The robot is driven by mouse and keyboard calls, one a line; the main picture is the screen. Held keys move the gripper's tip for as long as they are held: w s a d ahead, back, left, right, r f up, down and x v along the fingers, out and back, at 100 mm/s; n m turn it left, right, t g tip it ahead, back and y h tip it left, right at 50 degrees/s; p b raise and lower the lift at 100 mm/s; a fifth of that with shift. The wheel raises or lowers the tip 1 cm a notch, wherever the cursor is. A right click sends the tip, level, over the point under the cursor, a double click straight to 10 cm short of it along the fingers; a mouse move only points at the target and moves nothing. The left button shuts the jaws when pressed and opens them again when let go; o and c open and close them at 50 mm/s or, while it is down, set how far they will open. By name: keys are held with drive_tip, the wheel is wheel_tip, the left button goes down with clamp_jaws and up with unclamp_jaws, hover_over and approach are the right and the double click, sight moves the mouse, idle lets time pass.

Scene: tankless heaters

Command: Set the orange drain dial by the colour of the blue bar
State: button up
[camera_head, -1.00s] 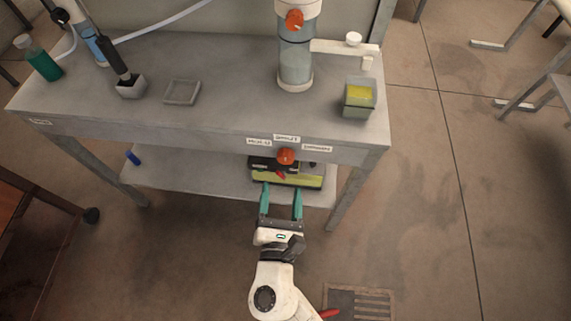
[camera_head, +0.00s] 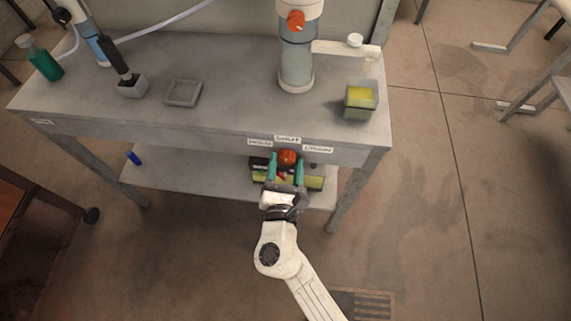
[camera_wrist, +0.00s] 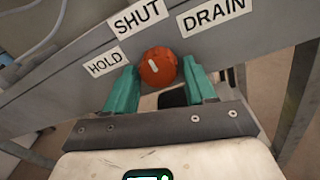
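The orange drain dial (camera_head: 288,158) is on the bench's front edge; it also shows in the wrist view (camera_wrist: 157,67). Its white mark is near upright, towards the SHUT label (camera_wrist: 139,17). The HOLD label (camera_wrist: 105,62) is to its left and the DRAIN label (camera_wrist: 213,15) to its right. My gripper (camera_head: 286,168) is open, with its teal fingers either side of the dial; contact cannot be told. A small blue piece (camera_head: 134,157) lies on the lower shelf. I cannot tell whether it is the blue bar.
A yellow-filled container (camera_head: 360,100), an empty square tray (camera_head: 183,92) and a green bottle (camera_head: 45,65) are there too. A toolbox-like item (camera_head: 314,183) lies on the lower shelf.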

drive_tip(key=c, duration=0.8)
drive_tip(key=shift+f+b, duration=0.1)
drive_tip(key=shift+b, duration=0.35)
drive_tip(key=shift+f+m+b, duration=0.15)
drive_tip(key=shift+m+b, duration=0.95)
drive_tip(key=shift+b, duration=0.15)
drive_tip(key=m+b, duration=0.3)
drive_tip(key=b, duration=0.1)
drive_tip(key=shift+a, duration=0.1)
drive_tip(key=m+b, duration=0.4)
drive_tip(key=b, duration=0.1)
drive_tip(key=shift+a+m, duration=0.1)
drive_tip(key=shift+m, duration=0.3)
drive_tip(key=shift+r+m+h+b, duration=0.25)
drive_tip(key=shift+m+h+b, duration=0.15)
drive_tip(key=shift+m+b, duration=0.7)
drive_tip(key=shift+r, duration=0.1)
